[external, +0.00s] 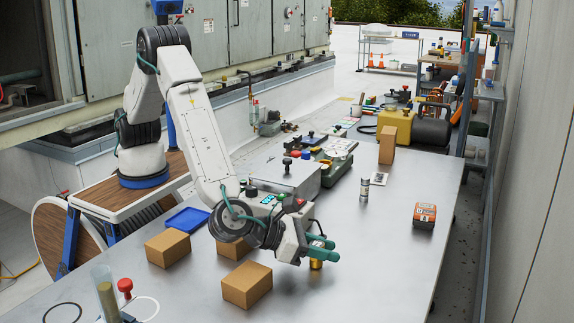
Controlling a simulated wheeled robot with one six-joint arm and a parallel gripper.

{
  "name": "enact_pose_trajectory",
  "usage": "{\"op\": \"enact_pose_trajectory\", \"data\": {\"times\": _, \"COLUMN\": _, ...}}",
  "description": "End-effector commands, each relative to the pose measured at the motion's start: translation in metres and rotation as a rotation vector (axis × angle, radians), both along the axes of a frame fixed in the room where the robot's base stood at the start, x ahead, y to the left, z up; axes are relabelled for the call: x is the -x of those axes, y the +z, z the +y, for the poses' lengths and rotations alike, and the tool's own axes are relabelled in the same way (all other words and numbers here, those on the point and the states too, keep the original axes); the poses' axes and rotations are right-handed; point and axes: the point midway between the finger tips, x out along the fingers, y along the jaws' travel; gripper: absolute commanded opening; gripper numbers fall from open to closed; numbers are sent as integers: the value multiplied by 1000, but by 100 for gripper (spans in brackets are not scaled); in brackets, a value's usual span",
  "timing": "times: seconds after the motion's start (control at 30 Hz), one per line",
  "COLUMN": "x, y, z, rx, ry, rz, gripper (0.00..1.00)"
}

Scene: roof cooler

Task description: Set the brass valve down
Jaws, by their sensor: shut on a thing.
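The brass valve (316,264) is a small gold piece at the tip of my gripper (320,247), low over the grey metal table (400,235). My gripper has green fingers and is shut on the valve. The fingers hide the valve's upper part. I cannot tell whether its underside touches the table.
Cardboard boxes (247,284) (168,247) stand near the gripper, with another behind it. A small clear jar (364,190) and an orange-black box (424,215) stand to the right. Grey and green instruments (337,163) lie behind.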

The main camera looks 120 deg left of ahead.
Motion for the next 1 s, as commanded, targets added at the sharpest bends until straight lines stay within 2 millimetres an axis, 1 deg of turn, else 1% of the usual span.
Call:
{"op": "enact_pose_trajectory", "data": {"times": 0.17, "x": 0, "y": -2, "z": 0, "rx": 0, "ry": 0, "rz": 0, "gripper": 3}}
{"op": "enact_pose_trajectory", "data": {"times": 0.2, "x": 0, "y": -3, "z": 0, "rx": 0, "ry": 0, "rz": 0, "gripper": 35}}
{"op": "enact_pose_trajectory", "data": {"times": 0.27, "x": 0, "y": -2, "z": 0, "rx": 0, "ry": 0, "rz": 0, "gripper": 51}}
{"op": "enact_pose_trajectory", "data": {"times": 0.53, "x": 0, "y": -2, "z": 0, "rx": 0, "ry": 0, "rz": 0, "gripper": 51}}
{"op": "enact_pose_trajectory", "data": {"times": 0.6, "x": 0, "y": 1, "z": 0, "rx": 0, "ry": 0, "rz": 0, "gripper": 51}}
{"op": "enact_pose_trajectory", "data": {"times": 0.67, "x": 4, "y": 3, "z": -3, "rx": 0, "ry": -1, "rz": 0, "gripper": 51}}
{"op": "enact_pose_trajectory", "data": {"times": 0.77, "x": 16, "y": 9, "z": -12, "rx": 0, "ry": -3, "rz": 0, "gripper": 51}}
{"op": "enact_pose_trajectory", "data": {"times": 1.0, "x": 56, "y": 29, "z": -39, "rx": -1, "ry": -3, "rz": -2, "gripper": 51}}
